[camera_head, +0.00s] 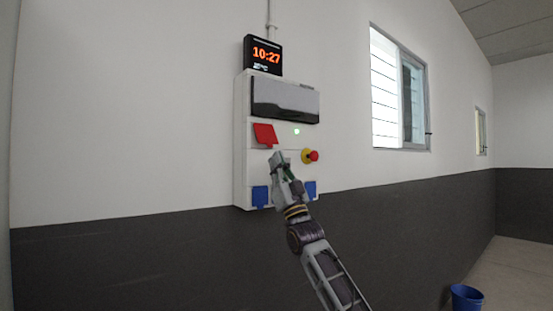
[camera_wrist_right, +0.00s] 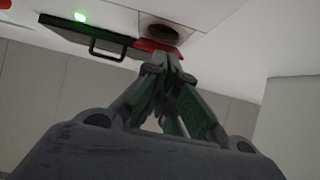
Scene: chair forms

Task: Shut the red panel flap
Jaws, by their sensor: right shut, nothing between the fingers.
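The red flap (camera_head: 265,134) is on the upper left of the white wall panel (camera_head: 241,150). It stands out at a tilt, open. In the right wrist view the red flap (camera_wrist_right: 148,45) shows partly behind my fingertips, beside a dark round socket opening (camera_wrist_right: 168,30). My right gripper (camera_head: 276,158) is shut and empty, with its tips just below the flap. The right wrist view shows the closed fingers (camera_wrist_right: 162,62) close to the flap; I cannot tell whether they touch it. My left gripper is not in view.
The panel also bears a dark cover (camera_head: 285,99), a green light (camera_head: 296,132), a red and yellow button (camera_head: 311,156) and blue flaps (camera_head: 260,196) below. A clock (camera_head: 264,55) sits on top. A window (camera_head: 398,90) is to the right, a blue bucket (camera_head: 466,297) on the floor.

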